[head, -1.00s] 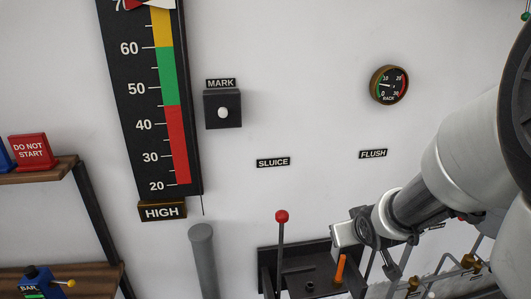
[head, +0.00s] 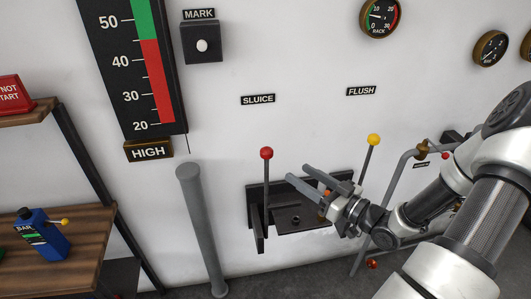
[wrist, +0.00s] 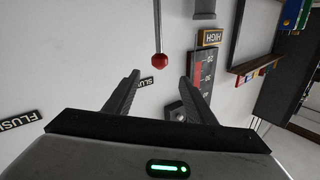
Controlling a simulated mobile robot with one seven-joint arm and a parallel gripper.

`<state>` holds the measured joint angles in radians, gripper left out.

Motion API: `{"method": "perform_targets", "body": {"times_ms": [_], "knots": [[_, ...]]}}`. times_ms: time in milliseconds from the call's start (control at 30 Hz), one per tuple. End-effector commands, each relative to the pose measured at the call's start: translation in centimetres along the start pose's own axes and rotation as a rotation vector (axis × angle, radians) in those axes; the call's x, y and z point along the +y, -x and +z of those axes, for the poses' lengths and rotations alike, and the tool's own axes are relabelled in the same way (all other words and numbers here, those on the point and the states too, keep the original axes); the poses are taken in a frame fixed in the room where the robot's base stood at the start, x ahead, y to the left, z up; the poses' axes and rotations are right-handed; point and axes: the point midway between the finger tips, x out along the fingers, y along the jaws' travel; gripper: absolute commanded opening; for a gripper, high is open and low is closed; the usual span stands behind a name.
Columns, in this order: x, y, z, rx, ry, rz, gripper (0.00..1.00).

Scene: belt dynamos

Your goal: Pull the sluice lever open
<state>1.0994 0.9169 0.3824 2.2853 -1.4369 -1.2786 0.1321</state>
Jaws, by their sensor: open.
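The sluice lever is a dark upright rod with a red ball knob (head: 267,153), standing on a black wall bracket (head: 290,219) below the SLUICE label (head: 258,99). My gripper (head: 298,174) is open and empty, just right of the lever's rod, with its fingers pointing left. In the wrist view, which is upside down, the red knob (wrist: 159,60) hangs beyond my fingertips (wrist: 160,76), in line with the gap between them. The knob looks apart from both fingers. My fingers and wrist hide part of the bracket.
A yellow-knobbed lever (head: 374,139) stands right of my gripper, under the FLUSH label (head: 361,91). A grey post (head: 203,230) stands left of the bracket. A wooden shelf (head: 70,243) holds a blue device (head: 43,236). Pipes run behind my arm.

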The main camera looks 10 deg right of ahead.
Motion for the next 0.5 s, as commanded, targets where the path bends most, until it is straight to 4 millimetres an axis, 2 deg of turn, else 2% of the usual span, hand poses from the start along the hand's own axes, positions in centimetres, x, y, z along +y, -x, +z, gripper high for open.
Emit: {"method": "perform_targets", "body": {"times_ms": [100, 500], "knots": [[-0.1, -2.7, -0.1, 0.000, 0.001, -0.004, 0.50], [0.0, -11.2, 0.0, -0.002, 0.002, -0.001, 0.50]]}}
